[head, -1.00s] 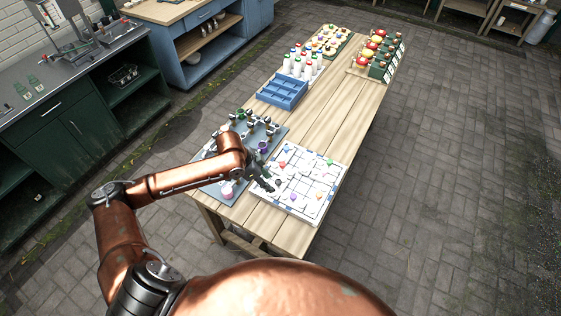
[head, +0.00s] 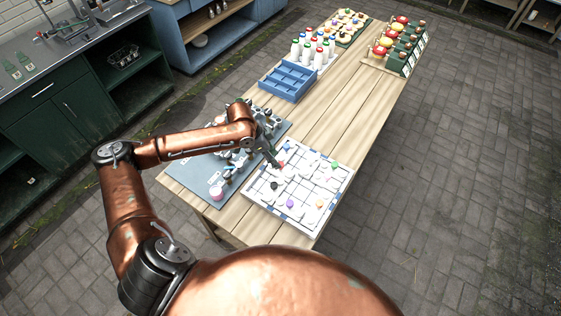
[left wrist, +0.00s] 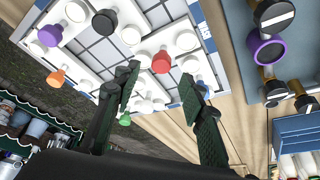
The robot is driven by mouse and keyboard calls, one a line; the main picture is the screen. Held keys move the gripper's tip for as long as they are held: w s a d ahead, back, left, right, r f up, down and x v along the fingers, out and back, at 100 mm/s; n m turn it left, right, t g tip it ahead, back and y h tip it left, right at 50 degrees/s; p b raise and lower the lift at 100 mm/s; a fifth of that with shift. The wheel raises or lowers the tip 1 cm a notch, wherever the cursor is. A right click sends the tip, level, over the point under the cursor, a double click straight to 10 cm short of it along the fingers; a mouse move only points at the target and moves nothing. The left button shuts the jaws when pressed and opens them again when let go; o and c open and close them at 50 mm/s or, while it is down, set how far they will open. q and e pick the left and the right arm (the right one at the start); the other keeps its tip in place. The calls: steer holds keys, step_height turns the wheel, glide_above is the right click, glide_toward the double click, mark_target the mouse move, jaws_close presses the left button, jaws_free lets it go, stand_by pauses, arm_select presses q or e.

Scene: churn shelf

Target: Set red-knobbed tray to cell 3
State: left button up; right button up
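The red-knobbed tray's red knob (left wrist: 161,62) stands on a white piece on the sliding-tray board (head: 290,222). In the head view the red knob (head: 281,163) shows as a small spot beside my left fingertips. My left gripper (head: 275,162) is over the board's far left part. In the left wrist view the left gripper (left wrist: 158,92) is open, its two fingers spread apart with the red knob showing beyond the gap between them. I cannot tell how far above the knob they are. Cell numbers are not readable. My right gripper is not in view.
Other knobs on the board are purple (left wrist: 50,35), orange (left wrist: 57,77), green (left wrist: 125,118) and black (left wrist: 103,22). A grey mat (head: 190,180) with upright pieces lies left of the board. A blue crate (head: 288,82) and bottles (head: 310,48) stand behind.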

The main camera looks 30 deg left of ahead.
arm_select(q)
steer(key=x, duration=0.4)
steer(key=shift+w+f, duration=0.1)
steer(key=shift+w+d+f, duration=0.1)
steer(key=shift+f, duration=0.25)
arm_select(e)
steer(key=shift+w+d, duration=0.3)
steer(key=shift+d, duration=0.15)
arm_select(q)
steer(key=c, duration=0.6)
jaws_close()
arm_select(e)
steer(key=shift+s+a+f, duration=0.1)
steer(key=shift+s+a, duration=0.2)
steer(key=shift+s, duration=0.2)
